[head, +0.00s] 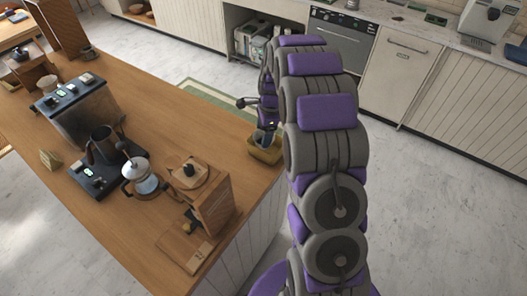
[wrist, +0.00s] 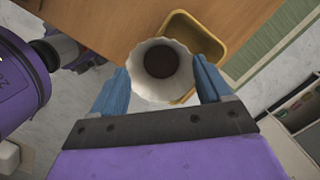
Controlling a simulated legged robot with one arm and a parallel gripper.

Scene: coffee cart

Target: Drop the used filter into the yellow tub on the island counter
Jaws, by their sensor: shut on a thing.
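The used filter (wrist: 137,82) is a white fluted paper cup with dark grounds inside. In the wrist view my gripper (wrist: 162,80) is shut on it, one blue finger on each side. The yellow tub (wrist: 212,44) shows behind the filter, up and to the right, and the filter hides part of it. In the head view the tub (head: 268,155) stands at the right edge of the wooden island counter (head: 160,95). My gripper (head: 266,135) is over the tub there, small and partly hidden by my arm. I cannot tell the filter apart in that view.
On the island stand a white-lidded kettle (head: 142,177), a dark pitcher on a scale (head: 103,147), a coffee machine (head: 78,110) and a wooden stand (head: 212,205). A green rug (head: 205,97) lies on the floor behind the island.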

